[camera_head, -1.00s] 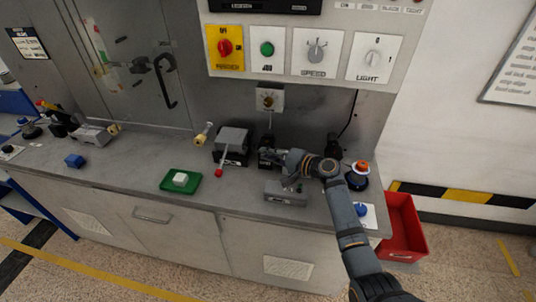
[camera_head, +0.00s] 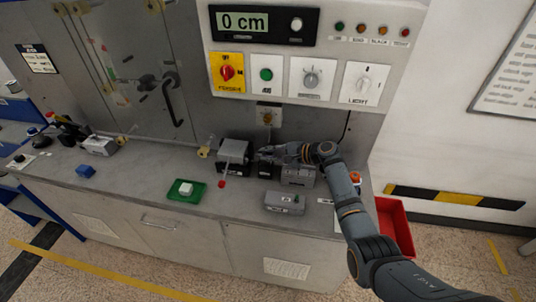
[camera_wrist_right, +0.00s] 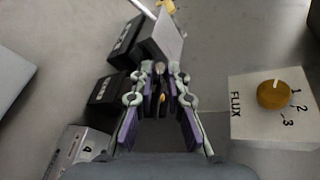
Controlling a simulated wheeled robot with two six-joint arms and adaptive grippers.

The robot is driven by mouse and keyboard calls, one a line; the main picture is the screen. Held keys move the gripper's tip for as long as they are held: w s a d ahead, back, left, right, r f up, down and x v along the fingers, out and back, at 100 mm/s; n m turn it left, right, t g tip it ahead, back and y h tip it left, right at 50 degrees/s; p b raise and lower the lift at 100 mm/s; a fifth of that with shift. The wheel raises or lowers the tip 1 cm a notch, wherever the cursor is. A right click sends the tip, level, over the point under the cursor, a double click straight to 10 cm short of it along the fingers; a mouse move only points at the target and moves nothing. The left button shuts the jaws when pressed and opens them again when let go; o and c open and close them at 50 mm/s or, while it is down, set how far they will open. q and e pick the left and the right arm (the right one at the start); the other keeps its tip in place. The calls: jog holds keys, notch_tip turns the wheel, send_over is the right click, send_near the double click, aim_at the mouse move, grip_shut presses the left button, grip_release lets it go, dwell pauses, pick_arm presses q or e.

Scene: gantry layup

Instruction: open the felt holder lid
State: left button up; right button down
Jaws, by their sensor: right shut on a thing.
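My right gripper (camera_head: 264,154) reaches over the small black box (camera_head: 265,170), which I take for the felt holder, at the back of the bench. The box also shows in the right wrist view (camera_wrist_right: 104,92); its label is too small to read. In that view my right gripper (camera_wrist_right: 160,72) is shut, with a small greyish knob between its fingertips, seemingly part of the felt holder lid. The fingers hide most of the lid, so I cannot tell whether it is raised. My left gripper is not in view.
A black box with a grey top (camera_head: 234,150) stands close left. A grey box (camera_head: 299,175) stands close right, another (camera_head: 285,202) in front. A green tray (camera_head: 198,194) lies left. The FLUX knob (camera_wrist_right: 273,94) is on the wall nearby.

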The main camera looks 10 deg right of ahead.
jog(key=shift+w+r, duration=0.1)
dwell(0.4)
jog(key=c, duration=1.3)
grip_release()
jog(key=shift+c, duration=0.2)
jog(key=v, duration=1.2)
jog(key=shift+w+r, duration=0.1)
jog(key=shift+w, duration=0.05)
